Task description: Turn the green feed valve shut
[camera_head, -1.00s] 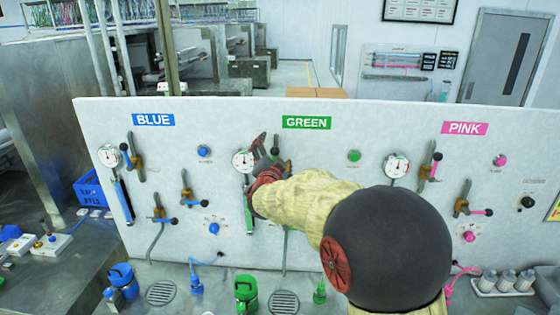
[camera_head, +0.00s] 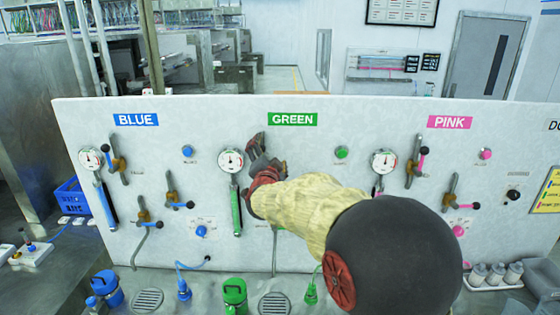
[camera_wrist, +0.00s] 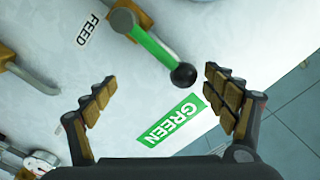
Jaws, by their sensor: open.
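The green feed valve shows in the wrist view as a green lever (camera_wrist: 153,48) with a black ball knob (camera_wrist: 183,75) at its end, beside a FEED label (camera_wrist: 88,28). My gripper (camera_wrist: 160,80) is open and empty. The knob appears between its two spread fingers, nearer the right one, with no visible contact. How far the knob is in depth I cannot tell. In the head view, my gripper (camera_head: 264,158) is at the panel (camera_head: 330,200), just below the GREEN sign (camera_head: 292,119). There, my gripper and arm hide the feed lever.
A gauge (camera_head: 231,161) with a green handle (camera_head: 236,211) below it sits left of my gripper. A green button (camera_head: 341,152) is to its right. Blue and pink valve groups flank the green one. A green canister (camera_head: 234,296) stands below on the bench.

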